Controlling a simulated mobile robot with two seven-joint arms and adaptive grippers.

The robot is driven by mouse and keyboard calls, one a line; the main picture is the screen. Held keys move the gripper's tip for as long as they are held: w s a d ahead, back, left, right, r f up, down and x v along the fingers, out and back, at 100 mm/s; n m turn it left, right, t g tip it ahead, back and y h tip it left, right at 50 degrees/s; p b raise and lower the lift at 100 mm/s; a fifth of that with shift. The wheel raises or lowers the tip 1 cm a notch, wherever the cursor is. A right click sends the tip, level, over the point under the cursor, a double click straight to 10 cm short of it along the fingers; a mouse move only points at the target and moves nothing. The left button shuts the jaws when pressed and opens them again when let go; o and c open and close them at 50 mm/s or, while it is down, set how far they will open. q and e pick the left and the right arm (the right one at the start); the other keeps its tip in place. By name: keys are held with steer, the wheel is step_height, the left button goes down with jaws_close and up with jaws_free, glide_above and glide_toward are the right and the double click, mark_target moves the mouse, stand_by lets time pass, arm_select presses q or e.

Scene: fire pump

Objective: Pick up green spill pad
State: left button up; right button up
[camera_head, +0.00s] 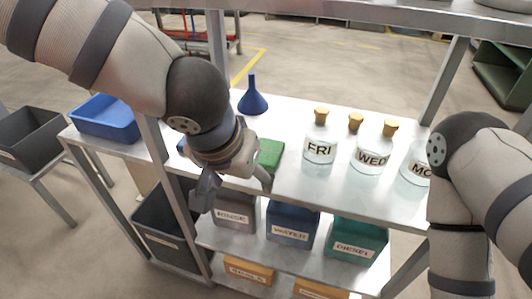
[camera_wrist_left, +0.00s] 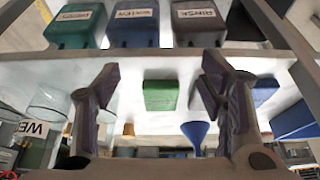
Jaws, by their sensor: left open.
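The green spill pad (camera_head: 270,153) is a small green block on the metal shelf top, partly hidden behind my left gripper in the head view. My left gripper (camera_head: 233,188) is open and empty, with its fingers pointing down near the shelf's front edge, in front of the pad. In the left wrist view the spill pad (camera_wrist_left: 161,95) shows between the two spread fingers of the left gripper (camera_wrist_left: 160,82), beyond them and apart from them. My right arm is at the right of the head view, but its gripper is out of the picture.
A blue funnel (camera_head: 252,98) stands behind the pad. Glass bottles (camera_head: 320,145) with corks stand to the right. A blue tray (camera_head: 105,117) is at the left end; a blue item (camera_wrist_left: 264,90) lies nearer the pad. Labelled bins (camera_head: 292,222) sit on the shelf below.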

arm_select(q)
steer(key=b, duration=0.2)
glide_above(266, 152)
steer(key=s, duration=0.2)
steer(key=shift+w+a+f, duration=0.15)
steer(key=shift+a+f, duration=0.1)
steer(key=x, duration=0.4)
steer(key=shift+w+f, duration=0.1)
steer(key=shift+f, duration=0.25)
steer(key=shift+r, duration=0.1)
arm_select(e)
steer(key=shift+g, duration=0.6)
steer(key=s+f, duration=0.2)
steer(key=f, duration=0.1)
steer(key=shift+s, duration=0.4)
arm_select(q)
steer(key=shift+f, duration=0.25)
steer(key=c, duration=0.8)
steer(key=shift+r, duration=0.1)
